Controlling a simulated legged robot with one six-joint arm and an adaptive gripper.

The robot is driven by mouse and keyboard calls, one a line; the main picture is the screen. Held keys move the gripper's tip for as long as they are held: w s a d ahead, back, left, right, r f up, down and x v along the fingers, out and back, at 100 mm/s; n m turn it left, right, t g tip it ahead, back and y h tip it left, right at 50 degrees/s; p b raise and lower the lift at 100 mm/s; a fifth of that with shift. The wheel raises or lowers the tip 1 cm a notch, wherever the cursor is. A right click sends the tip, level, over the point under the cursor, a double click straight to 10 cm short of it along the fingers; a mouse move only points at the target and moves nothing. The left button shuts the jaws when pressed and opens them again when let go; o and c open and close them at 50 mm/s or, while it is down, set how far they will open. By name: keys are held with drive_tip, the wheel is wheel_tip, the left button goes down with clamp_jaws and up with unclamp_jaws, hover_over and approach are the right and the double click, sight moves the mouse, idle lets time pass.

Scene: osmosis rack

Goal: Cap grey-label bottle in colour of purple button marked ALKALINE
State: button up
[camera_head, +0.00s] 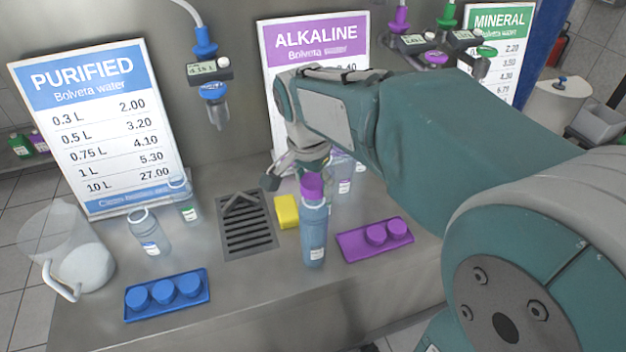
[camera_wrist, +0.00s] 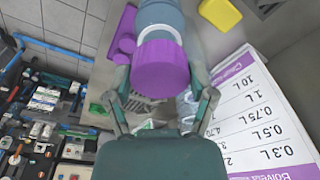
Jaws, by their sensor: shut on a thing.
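A tall blue-tinted bottle (camera_head: 314,240) with a pale grey-white label low on its side stands upright on the steel counter. A purple cap (camera_head: 312,186) is at its mouth. In the wrist view my gripper (camera_wrist: 161,74) is shut on the purple cap (camera_wrist: 160,66), one finger on each side. The bottle (camera_wrist: 163,14) is directly beyond the cap, with a white ring between them. I cannot tell whether the cap is fully seated. In the head view my gripper (camera_head: 309,164) is above the bottle. The ALKALINE sign (camera_head: 318,36) is partly hidden by my arm.
A purple tray (camera_head: 352,246) with two purple caps is right of the bottle. A blue tray (camera_head: 150,312) with blue caps lies front left. A yellow sponge (camera_head: 287,211) and drain grate (camera_head: 246,226) are close left. Blue-label (camera_head: 150,236) and green-label (camera_head: 186,203) bottles and a clear jug (camera_head: 85,272) stand left.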

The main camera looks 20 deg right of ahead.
drive_tip(key=shift+f, duration=0.3)
drive_tip(key=shift+f, duration=0.3)
idle(0.4)
drive_tip(key=shift+o, duration=0.7)
drive_tip(key=c, duration=0.6)
drive_tip(key=shift+f, duration=0.45)
drive_tip(key=shift+r, duration=0.1)
